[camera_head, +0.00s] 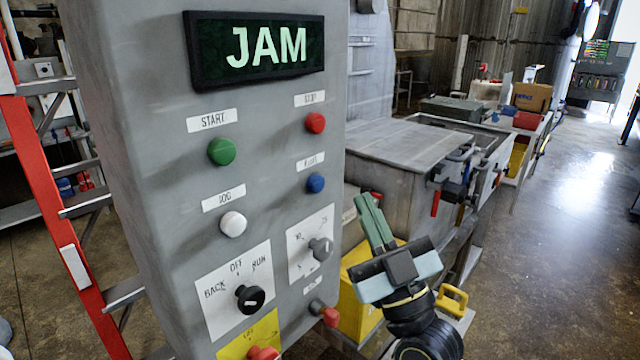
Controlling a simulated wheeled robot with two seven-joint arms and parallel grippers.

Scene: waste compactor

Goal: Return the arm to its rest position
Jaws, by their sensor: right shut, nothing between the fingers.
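My right gripper (371,202) shows in the head view at the lower middle, to the right of the control panel (155,135). Its green fingers are shut with nothing between them, pointing up and a little left. It appears apart from the panel's right edge, in front of a yellow box (358,305). The panel's display (262,48) reads JAM. Below it are a green START button (222,151), a red STOP button (316,123), a white button (233,224), a blue button (316,183) and a black selector knob (249,299). My left gripper is not in view.
A grey metal machine bed with a lid (415,142) stands behind my right gripper. A red ladder (50,190) stands left of the panel. A cardboard box (532,97) is farther back. The concrete floor (560,230) on the right is clear.

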